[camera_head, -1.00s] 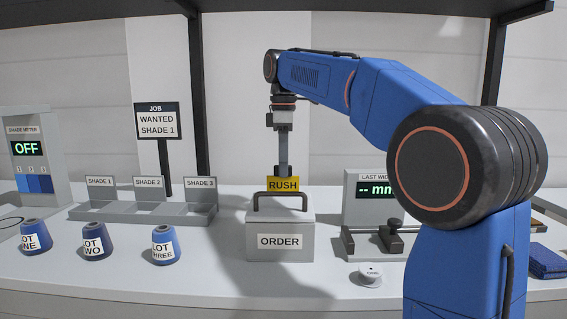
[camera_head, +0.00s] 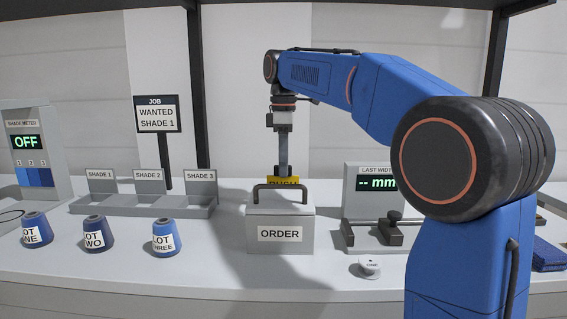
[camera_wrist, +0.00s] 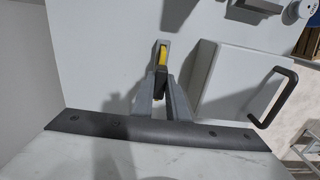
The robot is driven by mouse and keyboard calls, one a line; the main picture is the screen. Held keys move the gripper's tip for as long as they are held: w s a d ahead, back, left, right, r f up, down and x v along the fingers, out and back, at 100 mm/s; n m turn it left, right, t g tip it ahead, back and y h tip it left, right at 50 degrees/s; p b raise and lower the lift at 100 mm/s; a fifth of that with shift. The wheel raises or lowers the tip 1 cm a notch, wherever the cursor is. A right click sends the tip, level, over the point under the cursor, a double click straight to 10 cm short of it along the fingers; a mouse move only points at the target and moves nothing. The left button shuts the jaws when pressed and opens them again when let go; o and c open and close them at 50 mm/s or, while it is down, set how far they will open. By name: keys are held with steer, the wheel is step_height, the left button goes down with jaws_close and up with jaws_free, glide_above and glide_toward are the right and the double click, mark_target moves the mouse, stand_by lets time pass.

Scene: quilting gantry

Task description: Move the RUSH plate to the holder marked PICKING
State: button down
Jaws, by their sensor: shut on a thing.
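The yellow RUSH plate (camera_head: 287,181) is held by my gripper (camera_head: 283,170), which points straight down behind the grey ORDER box (camera_head: 262,215). The lower part of the plate is hidden by the box and its dark handle. In the wrist view, my gripper (camera_wrist: 160,68) is shut on the plate (camera_wrist: 162,53), seen edge-on as a thin yellow strip beside the box (camera_wrist: 225,80). I cannot tell whether the plate's bottom touches anything. No holder marked PICKING can be read in either view.
The box's dark handle (camera_head: 283,187) stands close in front of the plate. The tray with shade labels (camera_head: 145,210) and several blue cones are to the left. A width gauge (camera_head: 375,234) and a small white disc (camera_head: 369,266) are to the right.

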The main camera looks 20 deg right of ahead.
steer(key=shift+f, duration=0.1)
steer(key=c, duration=1.7)
jaws_free()
steer(key=shift+o, duration=0.2)
step_height(320, 180, up, 12)
steer(key=shift+s, duration=0.1)
